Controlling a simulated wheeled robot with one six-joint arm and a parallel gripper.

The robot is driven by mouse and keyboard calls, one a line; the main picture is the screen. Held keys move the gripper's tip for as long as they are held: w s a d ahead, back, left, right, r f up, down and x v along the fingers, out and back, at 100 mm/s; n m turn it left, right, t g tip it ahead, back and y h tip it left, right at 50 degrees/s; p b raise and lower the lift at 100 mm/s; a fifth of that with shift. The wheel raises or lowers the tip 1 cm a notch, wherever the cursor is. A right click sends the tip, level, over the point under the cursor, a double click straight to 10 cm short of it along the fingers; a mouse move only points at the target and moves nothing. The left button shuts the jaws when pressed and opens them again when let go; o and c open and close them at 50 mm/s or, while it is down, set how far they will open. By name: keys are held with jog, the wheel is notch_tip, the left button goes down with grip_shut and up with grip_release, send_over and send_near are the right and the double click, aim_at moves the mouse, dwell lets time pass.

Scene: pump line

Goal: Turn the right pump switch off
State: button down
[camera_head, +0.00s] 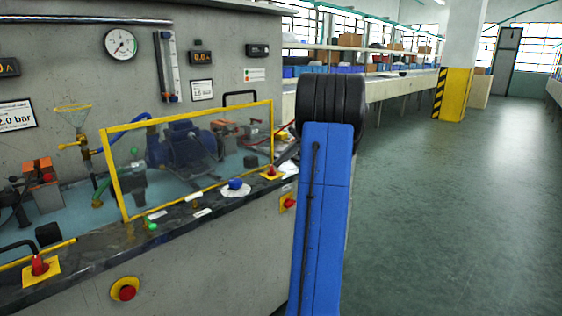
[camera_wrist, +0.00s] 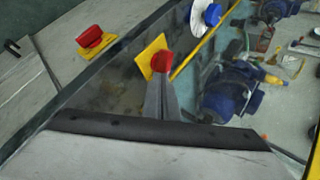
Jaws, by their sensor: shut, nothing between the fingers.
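The right pump switch is a red handle (camera_wrist: 162,61) on a yellow plate (camera_wrist: 153,52), set on the dark front ledge. In the head view the same red switch (camera_head: 271,171) sits at the ledge's right end, just left of my blue arm. My gripper (camera_wrist: 160,82) is shut and empty in the wrist view, with its fingertips right at the near side of the red handle. Whether they touch it I cannot tell. The handle's exact turn angle is hard to read.
A blue knob on a white disc (camera_head: 236,187) is left of the switch. A red button (camera_head: 289,203) is on the front panel below. A second red switch (camera_head: 39,265) is at far left. A yellow-framed clear guard (camera_head: 195,155) stands behind the ledge. Open floor lies right.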

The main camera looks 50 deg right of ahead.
jog(key=shift+a, duration=0.1)
jog(key=shift+s+a+f, duration=0.1)
jog(key=shift+s+a, duration=0.2)
jog(key=shift+a, duration=0.3)
